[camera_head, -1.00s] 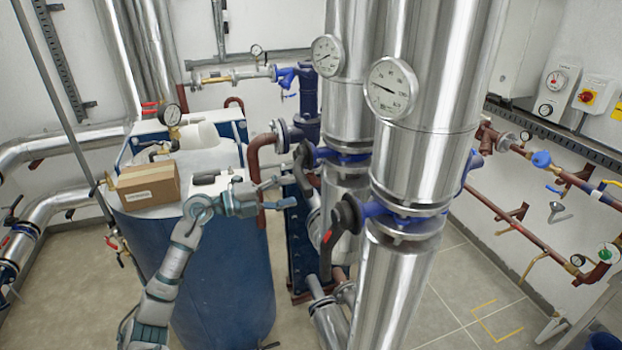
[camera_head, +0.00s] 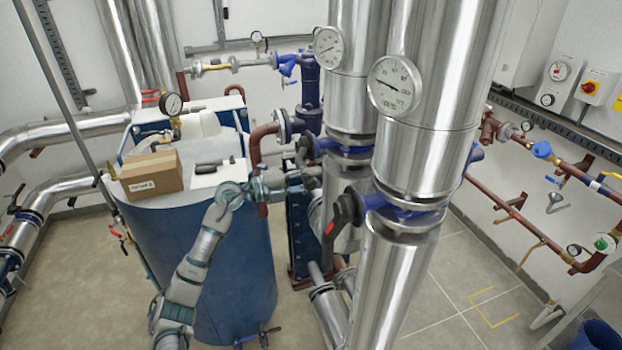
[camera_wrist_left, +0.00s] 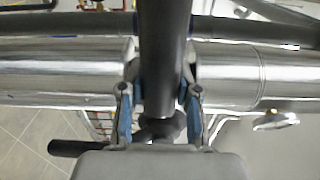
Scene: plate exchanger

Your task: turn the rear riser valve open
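The rear riser valve (camera_head: 345,148) is a blue body on the rear silver riser, below its round gauge. Its dark lever (camera_head: 304,152) sits on the left side of the pipe and points down, partly hidden by my gripper. My left gripper (camera_head: 300,178) is at the lower part of this lever. In the left wrist view, the dark lever (camera_wrist_left: 162,60) runs between the two blue-padded fingers of my left gripper (camera_wrist_left: 160,95). The fingers stand apart on either side of it, with narrow gaps; contact is not clear. My right gripper is not in view.
The front riser carries a similar blue valve (camera_head: 395,207) with a dark, red-tipped lever (camera_head: 335,220), close to the right of my gripper. A blue tank (camera_head: 230,270) bears a cardboard box (camera_head: 151,177). Brown pipes (camera_head: 262,150) run just behind my gripper.

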